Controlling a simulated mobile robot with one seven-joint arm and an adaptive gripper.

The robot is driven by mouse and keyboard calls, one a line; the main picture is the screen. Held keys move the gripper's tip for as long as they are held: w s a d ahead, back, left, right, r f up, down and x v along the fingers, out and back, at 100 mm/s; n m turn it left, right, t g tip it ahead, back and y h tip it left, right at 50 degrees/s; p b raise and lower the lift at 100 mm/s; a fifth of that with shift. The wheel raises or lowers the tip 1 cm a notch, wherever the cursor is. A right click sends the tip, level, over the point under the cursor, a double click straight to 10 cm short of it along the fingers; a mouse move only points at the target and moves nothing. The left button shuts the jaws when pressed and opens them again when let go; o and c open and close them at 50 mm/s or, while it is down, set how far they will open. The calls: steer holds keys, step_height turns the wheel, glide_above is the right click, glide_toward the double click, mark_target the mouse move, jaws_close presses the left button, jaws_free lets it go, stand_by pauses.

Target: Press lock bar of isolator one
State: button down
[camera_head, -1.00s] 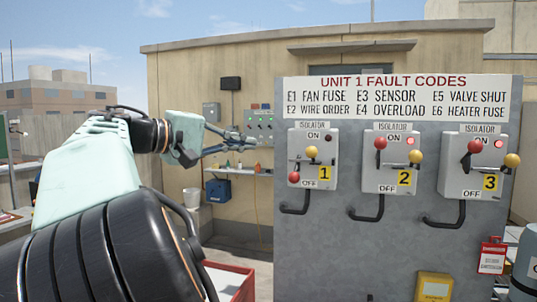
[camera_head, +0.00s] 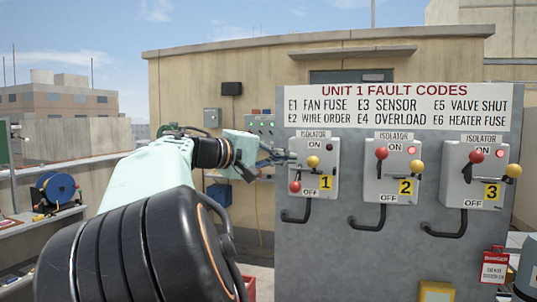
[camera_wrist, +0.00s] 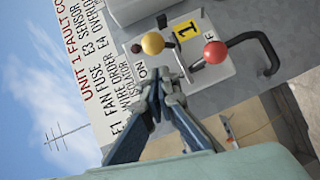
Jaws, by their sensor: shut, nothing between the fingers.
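Isolator one (camera_head: 327,152) is a pale grey box with a yellow "1" label on the grey board. Its red ball lever (camera_head: 295,186) is low, near OFF, and its lamp is dark. A yellow ball (camera_head: 313,161) sits above it to the right. A black bent bar (camera_head: 297,214) hangs below the box. My gripper (camera_head: 289,158) is shut and empty at the box's upper left edge. In the wrist view my gripper's fingertips (camera_wrist: 160,84) overlap the box near ON, below the yellow ball (camera_wrist: 152,43). I cannot tell whether they touch.
Isolator two (camera_head: 380,185) and isolator three (camera_head: 462,185) stand to the right with red balls up and lamps lit. A fault code sign (camera_head: 398,106) runs above. A red tag (camera_head: 494,267) and a yellow box (camera_head: 435,291) are low on the right.

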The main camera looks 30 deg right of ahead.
mark_target(311, 159)
steer(key=shift+s+d+f, duration=0.2)
steer(key=shift+s+d, duration=0.5)
steer(key=shift+d, duration=0.1)
steer(key=s+d+b, duration=0.2)
steer(key=b, duration=0.1)
steer(key=shift+s+f, duration=0.15)
steer(key=shift+s, duration=0.1)
steer(key=shift+s+d, duration=0.3)
steer(key=shift+r, duration=0.25)
